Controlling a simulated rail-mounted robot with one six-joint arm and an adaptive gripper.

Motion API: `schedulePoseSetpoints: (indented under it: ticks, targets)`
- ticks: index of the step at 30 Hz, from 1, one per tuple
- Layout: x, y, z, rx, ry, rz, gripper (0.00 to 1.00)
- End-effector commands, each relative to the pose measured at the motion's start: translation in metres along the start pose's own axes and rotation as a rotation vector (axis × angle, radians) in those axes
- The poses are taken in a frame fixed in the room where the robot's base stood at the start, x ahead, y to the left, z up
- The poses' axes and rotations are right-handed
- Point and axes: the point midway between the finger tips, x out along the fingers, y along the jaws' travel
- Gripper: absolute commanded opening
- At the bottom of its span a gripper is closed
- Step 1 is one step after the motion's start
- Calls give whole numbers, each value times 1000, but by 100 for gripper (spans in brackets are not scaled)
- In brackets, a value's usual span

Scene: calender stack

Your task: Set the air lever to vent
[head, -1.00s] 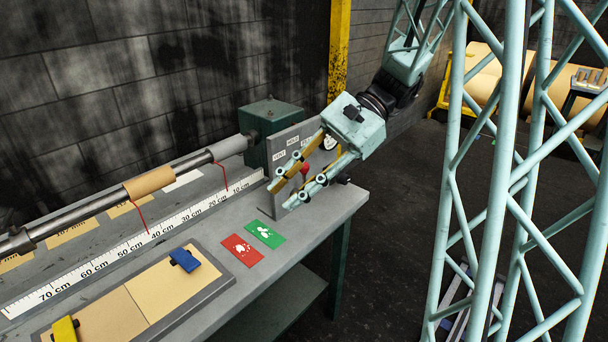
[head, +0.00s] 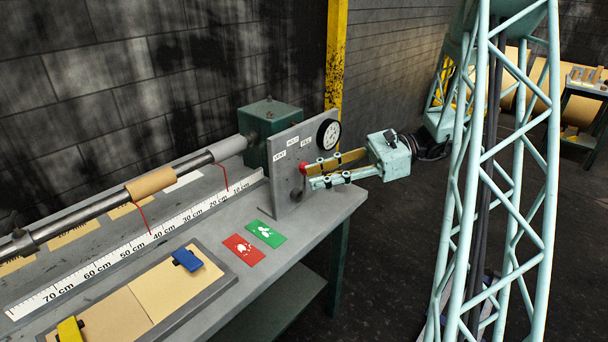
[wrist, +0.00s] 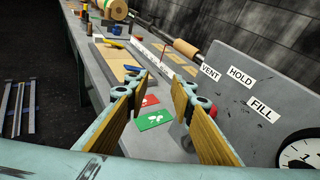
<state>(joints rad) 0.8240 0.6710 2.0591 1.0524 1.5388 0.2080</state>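The air lever has a red ball knob (head: 304,168) in front of the grey upright panel (head: 282,180) at the bench's right end. The panel carries VENT, HOLD and FILL labels from left to right; the knob is below the FILL side, its shaft mostly hidden. My gripper (head: 311,174) reaches in from the right, its fingertips close to the knob; contact cannot be told. In the wrist view my gripper (wrist: 160,84) has its fingers apart with nothing between the tips. A bit of the red knob (wrist: 187,110) shows beside the right finger, which partly hides it.
A round gauge (head: 328,133) sits at the panel's upper right. Red (head: 243,249) and green (head: 265,233) cards lie on the bench before the panel. A roller shaft (head: 110,200) and scale run left. Open floor lies right of the bench.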

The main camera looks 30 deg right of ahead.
Motion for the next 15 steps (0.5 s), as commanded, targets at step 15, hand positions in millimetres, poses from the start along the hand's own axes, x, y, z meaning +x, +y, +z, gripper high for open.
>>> schedulePoseSetpoints:
  ticks: [15]
  targets:
    - [-69,-44,-70,147,-155,-224,23]
